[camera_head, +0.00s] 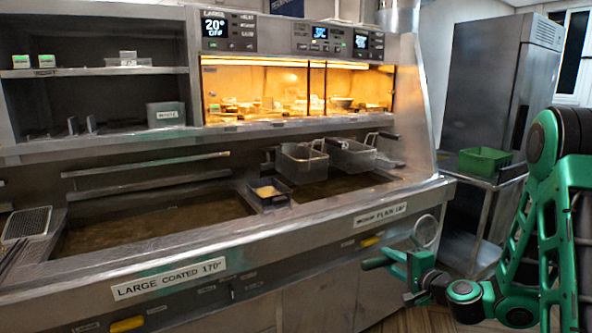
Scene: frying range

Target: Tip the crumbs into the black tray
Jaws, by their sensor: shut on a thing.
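The black tray (285,199) sits on the divider between the two oil vats, with yellowish crumbs (267,191) in it. My green gripper (408,262) is in front of the range at the right, low and to the right of the tray, well apart from it. It appears shut on the handle of a round skimmer (425,232). The skimmer's ring stands above the gripper, and a dark handle end (375,263) sticks out to the left. I cannot tell whether the skimmer holds crumbs.
Two wire baskets (302,164) (352,157) hang over the right vat (340,187). The wide left vat (150,222) is open. The heated, lit cabinet (290,90) stands behind. A green tub (485,161) is on a steel trolley at right, near a tall steel cabinet (487,85).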

